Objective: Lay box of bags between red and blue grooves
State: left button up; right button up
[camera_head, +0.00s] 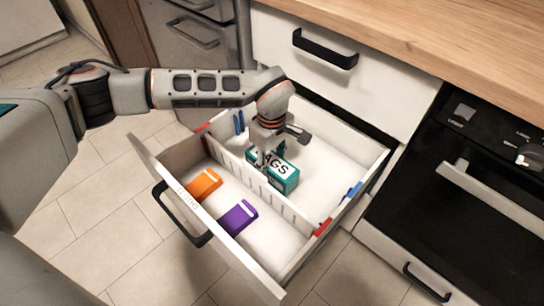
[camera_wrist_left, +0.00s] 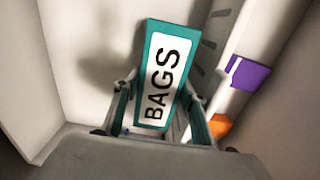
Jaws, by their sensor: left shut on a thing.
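The box of bags (camera_head: 284,172) is teal with a white BAGS label; it also shows in the left wrist view (camera_wrist_left: 160,75). My left gripper (camera_head: 265,158) points down into the open drawer and is shut on the box, with one finger on each side of it in the wrist view. The box is in the drawer's back compartment, close to the slotted divider (camera_head: 283,205). I cannot tell whether it touches the floor. Red marks (camera_head: 323,227) and blue marks (camera_head: 353,190) sit on the drawer's right wall; blue marks (camera_head: 238,122) also show on the left wall. My right gripper is out of view.
An orange box (camera_head: 203,183) and a purple box (camera_head: 238,217) lie in the front compartment. The drawer front has a black handle (camera_head: 181,216). The back compartment is bare to the right of the held box. An oven (camera_head: 470,200) stands at the right.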

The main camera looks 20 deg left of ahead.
pick_arm(q)
jog(key=shift+f, duration=0.5)
jog(key=shift+f, duration=0.55)
dwell(0.4)
jog(key=o, duration=1.4)
jog(key=shift+o, duration=0.2)
jog(key=shift+f, duration=0.1)
notch_tip(320, 180, up, 12)
jog(key=shift+r, duration=0.1)
